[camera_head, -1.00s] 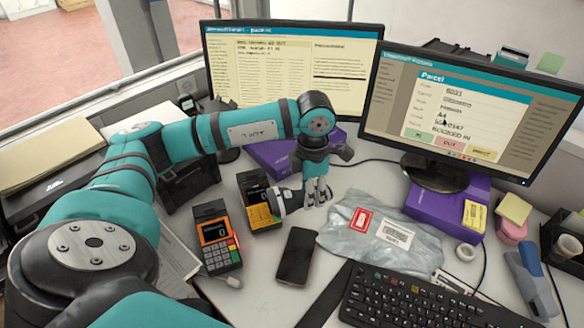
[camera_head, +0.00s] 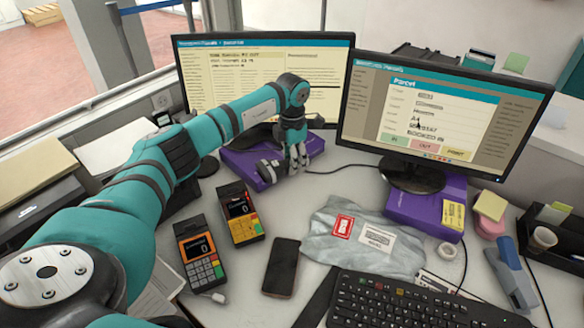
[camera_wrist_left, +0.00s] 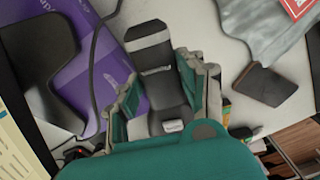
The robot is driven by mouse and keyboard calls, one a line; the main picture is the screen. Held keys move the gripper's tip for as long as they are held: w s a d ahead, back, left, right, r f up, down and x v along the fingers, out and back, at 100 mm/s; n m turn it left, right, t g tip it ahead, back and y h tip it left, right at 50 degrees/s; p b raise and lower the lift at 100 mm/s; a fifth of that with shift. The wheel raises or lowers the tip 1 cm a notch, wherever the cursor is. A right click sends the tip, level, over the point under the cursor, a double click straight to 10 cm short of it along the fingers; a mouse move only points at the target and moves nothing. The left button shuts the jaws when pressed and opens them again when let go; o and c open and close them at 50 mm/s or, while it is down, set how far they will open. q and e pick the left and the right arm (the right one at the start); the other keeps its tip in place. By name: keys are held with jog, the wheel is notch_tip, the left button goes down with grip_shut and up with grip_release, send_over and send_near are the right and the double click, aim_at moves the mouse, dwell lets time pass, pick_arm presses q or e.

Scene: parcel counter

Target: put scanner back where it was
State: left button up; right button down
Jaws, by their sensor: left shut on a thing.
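My left gripper (camera_head: 296,158) is shut on the scanner (camera_head: 268,170), a grey and black handheld device. It holds the scanner in front of the left monitor, over or just before a purple box (camera_head: 240,165). In the left wrist view the scanner (camera_wrist_left: 152,62) sits between the teal and grey fingers (camera_wrist_left: 165,95), its dark end pointing away from the palm. I cannot tell whether the scanner touches the box or the counter. My right gripper is not in view.
Two card terminals (camera_head: 201,255) (camera_head: 240,212) and a phone (camera_head: 281,268) lie nearer. A grey parcel bag (camera_head: 335,245) lies right, with the keyboard (camera_head: 400,305) before it. A second purple box (camera_head: 405,206) supports the right monitor (camera_head: 440,100). Bare counter (camera_head: 350,180) lies right of the gripper.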

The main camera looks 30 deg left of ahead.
pick_arm(q)
jog(key=shift+f+p, duration=0.35)
jog(key=shift+f, duration=1.4)
jog(key=shift+f, duration=0.1)
jog(key=shift+f+b, duration=0.5)
jog(key=shift+f, duration=0.05)
jog(key=o, duration=1.3)
notch_tip(320, 180, up, 13)
jog(key=shift+r, duration=0.2)
